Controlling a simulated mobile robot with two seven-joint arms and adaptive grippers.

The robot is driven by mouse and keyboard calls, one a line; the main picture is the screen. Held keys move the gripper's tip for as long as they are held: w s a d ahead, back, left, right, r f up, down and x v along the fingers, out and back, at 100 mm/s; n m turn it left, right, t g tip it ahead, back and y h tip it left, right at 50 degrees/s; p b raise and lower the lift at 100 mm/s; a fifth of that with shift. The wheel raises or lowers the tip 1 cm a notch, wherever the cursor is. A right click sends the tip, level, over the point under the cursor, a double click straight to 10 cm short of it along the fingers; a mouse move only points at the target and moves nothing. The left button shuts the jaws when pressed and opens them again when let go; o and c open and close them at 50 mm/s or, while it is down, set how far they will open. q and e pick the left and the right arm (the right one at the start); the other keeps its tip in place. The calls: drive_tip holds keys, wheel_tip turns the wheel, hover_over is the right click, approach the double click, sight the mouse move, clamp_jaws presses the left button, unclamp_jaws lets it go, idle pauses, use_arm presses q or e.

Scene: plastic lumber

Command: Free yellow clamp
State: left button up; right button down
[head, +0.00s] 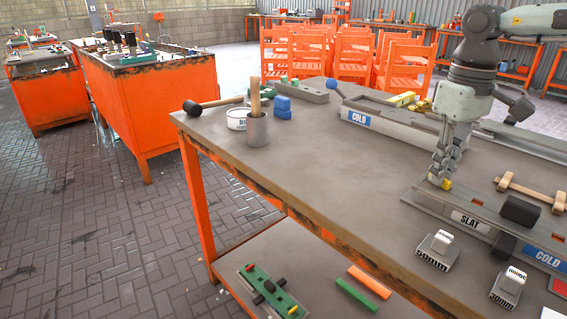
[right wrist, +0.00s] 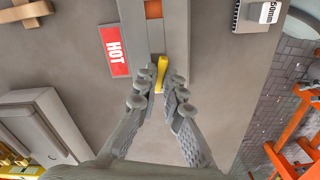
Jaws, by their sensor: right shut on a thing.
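The yellow clamp (head: 446,184) is a small yellow piece at the left end of the grey fixture (head: 425,197) on the workbench. It also shows in the right wrist view (right wrist: 161,74) as a short upright yellow bar in line with the fixture's grey channel. My right gripper (head: 442,172) points down over that end of the fixture. Its fingertips (right wrist: 158,90) are shut on the yellow clamp, one on each side. The fingers partly hide the clamp's lower part. My left gripper is in neither view.
A black block (head: 520,210) and a wooden-handled tool (head: 532,191) lie to the right. Two gauge blocks (head: 436,248) (head: 508,289) stand in front. The bench's middle is clear.

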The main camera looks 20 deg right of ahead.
drive_tip(key=c, duration=1.5)
unclamp_jaws()
drive_tip(key=shift+r, duration=3.55)
